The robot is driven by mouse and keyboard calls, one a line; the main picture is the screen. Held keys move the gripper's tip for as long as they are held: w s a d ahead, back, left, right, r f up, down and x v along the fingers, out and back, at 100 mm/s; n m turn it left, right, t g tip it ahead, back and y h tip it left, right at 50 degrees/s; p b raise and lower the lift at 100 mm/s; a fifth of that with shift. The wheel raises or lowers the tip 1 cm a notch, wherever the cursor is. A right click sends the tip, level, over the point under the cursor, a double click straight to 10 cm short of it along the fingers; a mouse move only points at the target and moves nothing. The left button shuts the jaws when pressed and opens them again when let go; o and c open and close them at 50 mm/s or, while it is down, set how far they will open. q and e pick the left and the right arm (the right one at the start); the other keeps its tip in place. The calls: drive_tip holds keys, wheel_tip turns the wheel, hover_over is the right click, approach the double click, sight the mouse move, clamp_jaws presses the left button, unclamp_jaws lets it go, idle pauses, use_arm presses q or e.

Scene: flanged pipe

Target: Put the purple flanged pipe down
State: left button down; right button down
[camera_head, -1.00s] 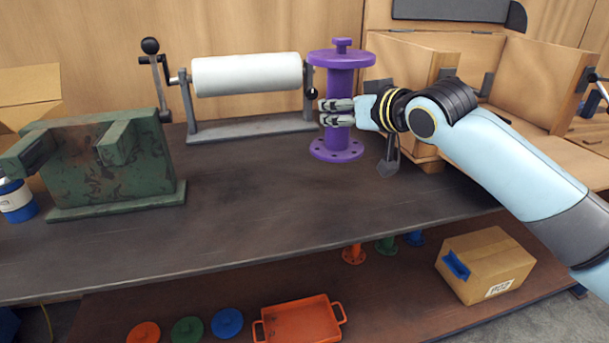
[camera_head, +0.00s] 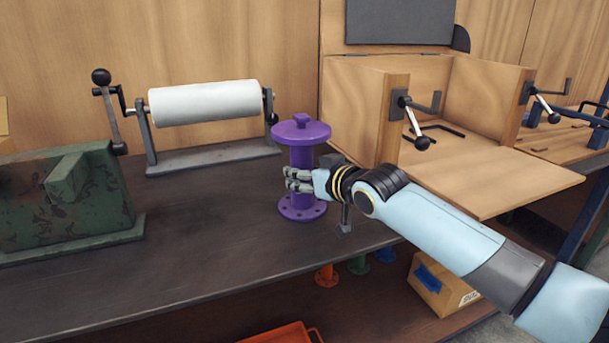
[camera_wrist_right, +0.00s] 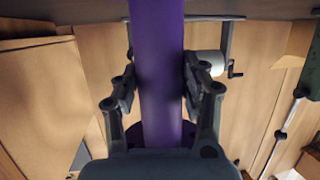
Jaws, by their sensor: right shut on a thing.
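The purple flanged pipe (camera_head: 302,158) is upright in the head view, over the right part of the dark bench top (camera_head: 190,230). Its wide lower flange looks at or close to the bench surface; I cannot tell whether it touches. My right gripper (camera_head: 297,180) comes from the right and is shut around the pipe's shaft, between the two flanges. In the right wrist view the purple shaft (camera_wrist_right: 161,60) runs upright between the two fingers (camera_wrist_right: 158,78). My left gripper is in neither view.
A stand with a white roller (camera_head: 204,102) is behind the pipe on the left. A green block fixture (camera_head: 70,195) is at far left. An open wooden box (camera_head: 385,110) is behind on the right. Below are a cardboard box (camera_head: 440,285) and an orange tray (camera_head: 285,335). Bare bench lies left of the pipe.

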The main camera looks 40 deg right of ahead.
drive_tip(key=c, duration=0.7)
unclamp_jaws()
drive_tip(key=shift+r, duration=0.1)
drive_tip(key=p+v, duration=0.1)
drive_tip(key=v, duration=1.1)
drive_tip(key=shift+p, duration=0.4)
